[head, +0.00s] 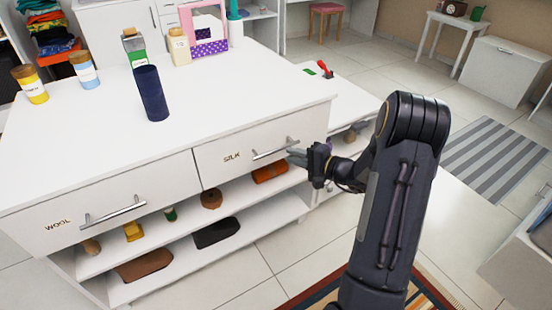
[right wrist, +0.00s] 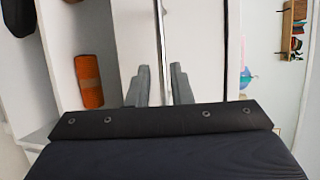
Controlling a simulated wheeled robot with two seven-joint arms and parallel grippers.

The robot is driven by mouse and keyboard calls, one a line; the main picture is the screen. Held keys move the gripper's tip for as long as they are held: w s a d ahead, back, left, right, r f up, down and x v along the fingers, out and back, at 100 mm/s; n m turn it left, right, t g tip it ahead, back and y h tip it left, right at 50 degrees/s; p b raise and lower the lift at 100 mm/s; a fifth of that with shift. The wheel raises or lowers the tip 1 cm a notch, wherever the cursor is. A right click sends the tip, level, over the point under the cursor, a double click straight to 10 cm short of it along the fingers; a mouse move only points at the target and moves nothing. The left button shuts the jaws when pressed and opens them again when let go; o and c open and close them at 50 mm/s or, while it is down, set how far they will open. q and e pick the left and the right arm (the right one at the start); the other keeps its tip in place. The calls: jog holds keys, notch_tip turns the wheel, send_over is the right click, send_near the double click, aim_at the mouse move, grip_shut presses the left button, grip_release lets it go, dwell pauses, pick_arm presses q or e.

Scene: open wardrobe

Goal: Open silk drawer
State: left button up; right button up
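The silk drawer (head: 215,168) is the right drawer of the white island, with SILK lettered on its front. Its front looks flush with the wool drawer (head: 120,183) beside it. A silver bar handle (head: 268,151) sits on its right half. My right gripper (head: 294,156) is at the right end of this handle. In the right wrist view, the two grey fingers of my right gripper (right wrist: 159,88) are apart, and the handle (right wrist: 162,40) runs between them. I cannot tell whether either finger touches it. My left gripper is not in view.
Bottles and a dark blue cylinder (head: 151,93) stand on the white top (head: 200,90). Open shelves below the drawers hold several items, including an orange roll (head: 270,173). A lower white unit (head: 345,103) adjoins at the right. Tiled floor is free beyond my right arm.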

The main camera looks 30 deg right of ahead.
aim_at(276, 151)
jog(key=x, duration=0.7)
jog(key=shift+a+r+b, duration=0.1)
jog(key=shift+a+b, duration=0.05)
jog(key=shift+b, duration=0.15)
grip_shut()
